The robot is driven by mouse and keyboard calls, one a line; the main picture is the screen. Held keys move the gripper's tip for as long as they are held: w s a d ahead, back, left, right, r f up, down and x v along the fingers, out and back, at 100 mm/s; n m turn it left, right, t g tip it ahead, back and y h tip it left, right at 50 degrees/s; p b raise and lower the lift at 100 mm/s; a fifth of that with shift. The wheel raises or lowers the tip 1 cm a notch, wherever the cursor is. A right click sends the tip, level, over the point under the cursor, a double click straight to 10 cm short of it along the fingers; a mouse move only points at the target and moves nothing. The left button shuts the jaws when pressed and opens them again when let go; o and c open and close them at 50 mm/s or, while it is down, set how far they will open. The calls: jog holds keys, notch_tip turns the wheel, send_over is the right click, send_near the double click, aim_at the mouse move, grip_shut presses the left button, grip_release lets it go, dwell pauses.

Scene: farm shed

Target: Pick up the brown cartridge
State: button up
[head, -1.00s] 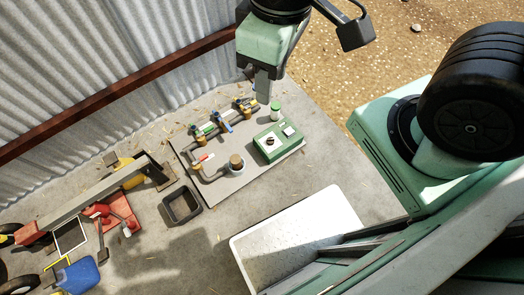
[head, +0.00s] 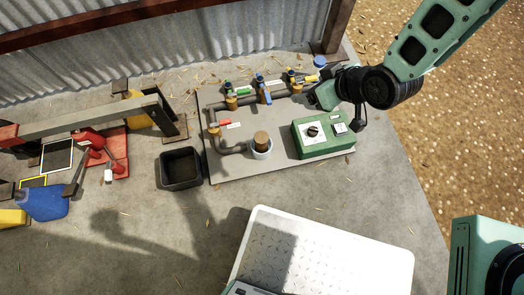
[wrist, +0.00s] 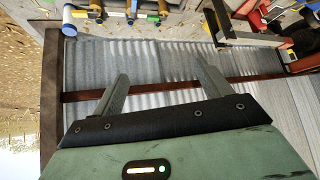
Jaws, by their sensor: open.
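My gripper (head: 312,98) is at the board's far right corner, above and behind the green box, well apart from the cartridge. In the wrist view my gripper (wrist: 160,78) has its two fingers spread with nothing between them, facing the corrugated wall. The cartridge is not visible there.
A green box with a dial (head: 322,134) stands right of the cup. Pipe valves (head: 263,90) line the board's back. A black bin (head: 181,168) stands left, a white tray (head: 375,262) in front. A blue-topped object (head: 320,62) is behind my gripper. Concrete between board and tray is clear.

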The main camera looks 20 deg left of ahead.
notch_tip(320, 180, down, 20)
jog(key=s+a+n+y+b, duration=0.1)
jog(key=s+y+b, duration=0.1)
jog(key=b, duration=0.7)
jog(key=t+y+b, duration=0.1)
jog(key=y+b, duration=0.2)
jog(key=b, duration=0.5)
send_near(267, 142)
jog(key=shift+n+t, duration=0.3)
jog(key=b+x, duration=0.2)
jog(key=x, duration=0.1)
jog(key=b+x, duration=0.2)
jog(key=x, duration=0.1)
jog(key=b+x, duration=0.2)
jog(key=x, duration=0.1)
jog(key=shift+s+a+f, duration=0.15)
jog(key=shift+s, duration=0.1)
jog(key=b+x, duration=0.4)
jog(key=shift+f, duration=0.15)
jog(key=shift+w+a+b, duration=0.25)
jog(key=shift+a+b, duration=0.15)
jog(key=shift+a, duration=0.1)
jog(key=shift+c, duration=0.4)
jog(key=c, duration=1.1)
